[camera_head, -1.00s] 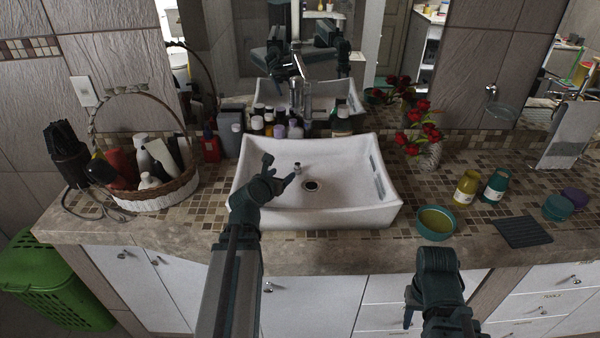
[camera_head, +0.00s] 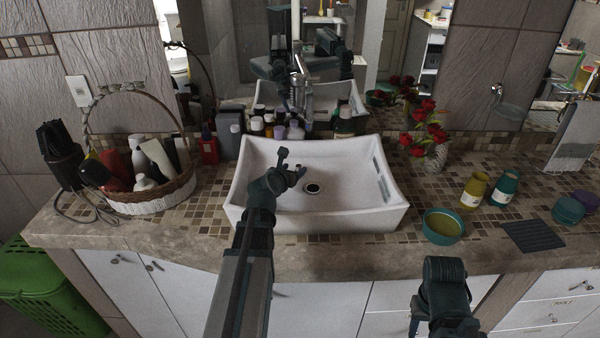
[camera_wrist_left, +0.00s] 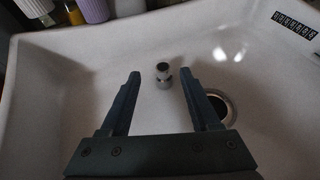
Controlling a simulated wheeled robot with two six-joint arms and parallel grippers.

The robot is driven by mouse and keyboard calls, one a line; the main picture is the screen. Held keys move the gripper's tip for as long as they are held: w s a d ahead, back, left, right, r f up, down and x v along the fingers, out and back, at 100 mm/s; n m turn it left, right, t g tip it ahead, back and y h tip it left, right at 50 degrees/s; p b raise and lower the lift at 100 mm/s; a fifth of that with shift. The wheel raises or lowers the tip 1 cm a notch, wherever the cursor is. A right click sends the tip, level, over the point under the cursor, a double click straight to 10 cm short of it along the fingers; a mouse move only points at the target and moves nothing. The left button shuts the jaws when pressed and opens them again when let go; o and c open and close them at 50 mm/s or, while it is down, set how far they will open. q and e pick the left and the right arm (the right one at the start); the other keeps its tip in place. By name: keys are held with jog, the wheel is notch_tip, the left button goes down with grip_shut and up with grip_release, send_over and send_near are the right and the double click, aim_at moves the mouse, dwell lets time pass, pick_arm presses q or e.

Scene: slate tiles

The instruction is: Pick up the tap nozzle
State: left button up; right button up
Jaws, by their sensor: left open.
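The tap nozzle (camera_wrist_left: 163,76) is a small pale metal cylinder with a dark opening, standing on the white basin floor. In the left wrist view it sits between and beyond my left fingertips, not touching them. In the head view my left finger mostly hides it. My left gripper (camera_head: 292,162) is open and empty over the left part of the basin (camera_head: 350,216); it also shows in the left wrist view (camera_wrist_left: 161,82). My right gripper (camera_head: 416,324) is low in front of the counter, and its jaws are not clear.
The drain (camera_head: 313,188) lies just right of the nozzle. Several bottles (camera_head: 268,126) and the tap (camera_head: 306,95) stand behind the basin. A wicker basket (camera_head: 150,200) is at left. A teal bowl (camera_head: 443,228) and a flower vase (camera_head: 434,158) are at right.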

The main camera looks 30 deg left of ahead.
aim_at(298, 167)
pick_arm(q)
jog(key=x, duration=0.2)
jog(key=b+x, duration=0.1)
jog(key=x, duration=0.1)
jog(key=shift+w+d+f, duration=0.15)
jog(key=shift+w, duration=0.15)
grip_shut()
